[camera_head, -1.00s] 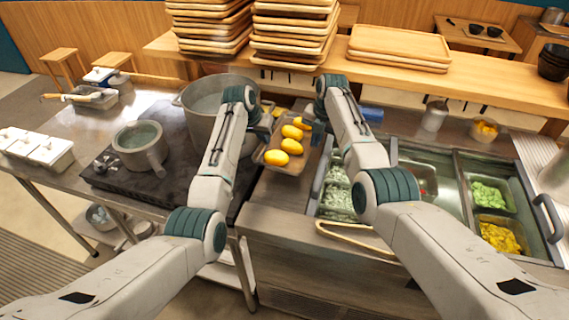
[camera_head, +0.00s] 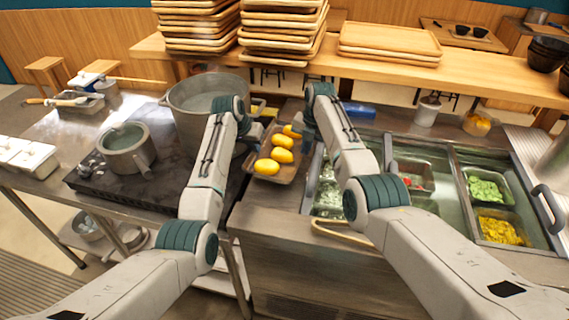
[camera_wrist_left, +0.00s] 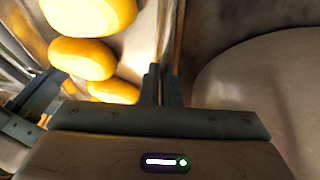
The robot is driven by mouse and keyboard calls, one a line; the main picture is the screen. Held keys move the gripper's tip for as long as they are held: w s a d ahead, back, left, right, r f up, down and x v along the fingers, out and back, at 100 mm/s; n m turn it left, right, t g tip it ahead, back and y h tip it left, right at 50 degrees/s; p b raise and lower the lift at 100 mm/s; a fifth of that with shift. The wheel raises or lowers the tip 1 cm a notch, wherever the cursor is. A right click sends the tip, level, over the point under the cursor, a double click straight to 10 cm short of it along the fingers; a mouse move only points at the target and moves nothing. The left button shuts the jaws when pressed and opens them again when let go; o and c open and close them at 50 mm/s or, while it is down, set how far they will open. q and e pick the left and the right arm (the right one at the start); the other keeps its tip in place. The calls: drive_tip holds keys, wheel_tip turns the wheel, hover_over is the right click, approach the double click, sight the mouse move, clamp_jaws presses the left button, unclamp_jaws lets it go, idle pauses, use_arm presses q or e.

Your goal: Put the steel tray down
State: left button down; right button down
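The steel tray (camera_head: 286,180) holds several yellow oval items (camera_head: 267,166) and lies between my grippers at the counter's left part. Whether its base touches the counter is hidden. My left gripper (camera_head: 256,130) is at the tray's left side. In the left wrist view its two fingers (camera_wrist_left: 162,84) are close together on the tray's rim, with the yellow items (camera_wrist_left: 82,58) beside them. My right gripper (camera_head: 299,134) is at the tray's right side. Its dark tip also shows in the left wrist view (camera_wrist_left: 44,94); its grip is not clear.
A large pot (camera_head: 205,98) stands close left of the tray, with a smaller pot (camera_head: 127,146) further left. Topping bins (camera_head: 487,187) fill the counter to the right. Stacked wooden trays (camera_head: 283,30) stand on the shelf behind. A curved wooden handle (camera_head: 345,231) lies in front.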

sight(254, 156)
drive_tip(key=shift+d, duration=0.1)
